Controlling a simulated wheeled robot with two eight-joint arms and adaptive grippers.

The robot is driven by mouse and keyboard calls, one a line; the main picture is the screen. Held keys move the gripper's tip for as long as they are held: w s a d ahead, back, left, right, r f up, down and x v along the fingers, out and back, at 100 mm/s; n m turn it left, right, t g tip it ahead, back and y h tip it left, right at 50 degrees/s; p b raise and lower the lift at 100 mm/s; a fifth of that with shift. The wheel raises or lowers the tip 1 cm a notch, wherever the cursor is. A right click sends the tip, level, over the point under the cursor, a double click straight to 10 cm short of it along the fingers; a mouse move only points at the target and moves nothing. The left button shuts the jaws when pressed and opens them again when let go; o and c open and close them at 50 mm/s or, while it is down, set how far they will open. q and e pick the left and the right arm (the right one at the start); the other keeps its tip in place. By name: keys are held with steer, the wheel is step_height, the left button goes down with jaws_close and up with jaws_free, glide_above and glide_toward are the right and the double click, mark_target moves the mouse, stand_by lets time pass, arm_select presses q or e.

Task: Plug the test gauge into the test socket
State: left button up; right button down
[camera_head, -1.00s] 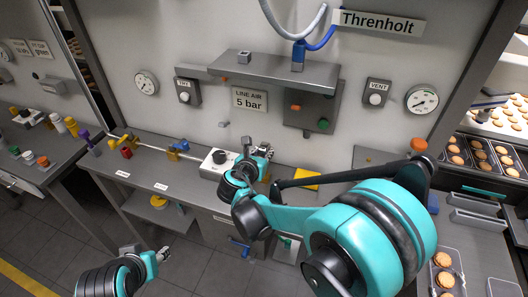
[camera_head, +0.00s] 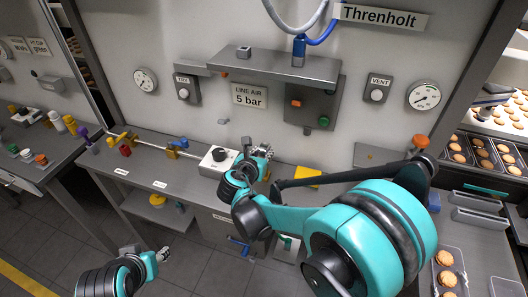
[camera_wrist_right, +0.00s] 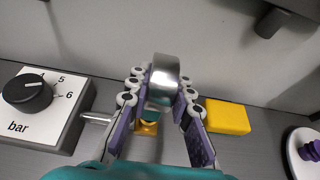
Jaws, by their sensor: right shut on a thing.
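My right gripper (camera_head: 262,152) is above the back bench, just right of a white box with a black knob. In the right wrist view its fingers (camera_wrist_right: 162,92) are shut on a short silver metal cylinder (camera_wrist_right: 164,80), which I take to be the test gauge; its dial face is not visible. Below it, a small brass fitting (camera_wrist_right: 148,127) shows between the fingers, in line with a metal tube from the box; it may be the test socket. I cannot tell whether the two touch. My left gripper (camera_head: 163,255) is low over the floor, too small to read.
The white knob box (camera_wrist_right: 45,105) stands close left of the right gripper. A yellow block (camera_wrist_right: 228,117) lies close right, with a white disc bearing a purple part (camera_wrist_right: 308,150) beyond. A grey shelf (camera_head: 285,64) juts from the wall above. The bench front edge faces open floor.

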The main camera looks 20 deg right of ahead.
steer(key=shift+f+b, duration=0.65)
steer(key=shift+f, duration=0.15)
steer(key=c, duration=1.3)
jaws_free()
steer(key=shift+r, duration=0.1)
steer(key=v, duration=1.2)
steer(key=shift+d, duration=0.1)
